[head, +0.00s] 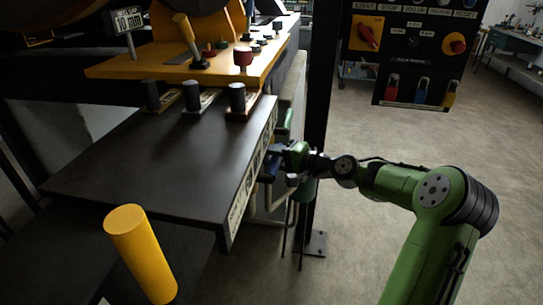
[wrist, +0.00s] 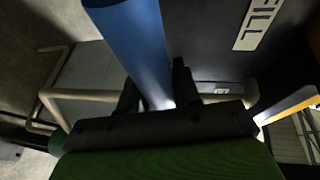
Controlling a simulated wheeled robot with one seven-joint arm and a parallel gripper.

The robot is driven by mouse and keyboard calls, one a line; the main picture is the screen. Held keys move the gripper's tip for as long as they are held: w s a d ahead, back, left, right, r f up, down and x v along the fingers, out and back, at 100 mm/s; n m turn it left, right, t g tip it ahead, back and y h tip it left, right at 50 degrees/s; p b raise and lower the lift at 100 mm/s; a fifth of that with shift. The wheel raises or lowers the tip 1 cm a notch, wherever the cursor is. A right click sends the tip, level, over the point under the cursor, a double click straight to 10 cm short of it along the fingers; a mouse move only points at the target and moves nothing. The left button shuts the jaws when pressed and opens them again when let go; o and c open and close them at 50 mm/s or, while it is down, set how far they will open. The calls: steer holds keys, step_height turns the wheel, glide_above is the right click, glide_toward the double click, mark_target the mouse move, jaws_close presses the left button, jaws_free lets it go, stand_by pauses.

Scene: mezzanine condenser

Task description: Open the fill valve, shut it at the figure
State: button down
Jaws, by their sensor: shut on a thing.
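The fill valve shows as a blue handle (wrist: 138,40) in the wrist view, running from the top edge down between the fingers. My gripper (wrist: 157,92) is shut on this blue handle. A plate reading "FILL" (wrist: 259,22) is on the dark panel to its right. In the head view my gripper (head: 280,162) is at the right side of the dark table, below its labelled edge. The blue handle there is small and partly covered by the gripper. The valve body and how far it is turned cannot be made out.
A dark table (head: 150,160) with labels along its right edge stands left of my arm. A yellow post (head: 140,252) rises in front. A "10 mm" sign (head: 128,21) is at the upper left. A control panel (head: 420,50) hangs at the upper right. Pale pipes (wrist: 85,94) run close beside the handle.

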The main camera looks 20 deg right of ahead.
step_height(320, 180, down, 6)
steer(key=s+a+m+g+p, duration=0.1)
steer(key=m+g+p, duration=0.3)
steer(key=p, duration=0.9)
steer(key=shift+s+a+m+y+p, duration=0.15)
steer(key=shift+s+m+y+p, duration=0.2)
steer(key=shift+s+m, duration=0.35)
steer(key=shift+w+f, duration=0.15)
steer(key=c, duration=0.9)
jaws_free()
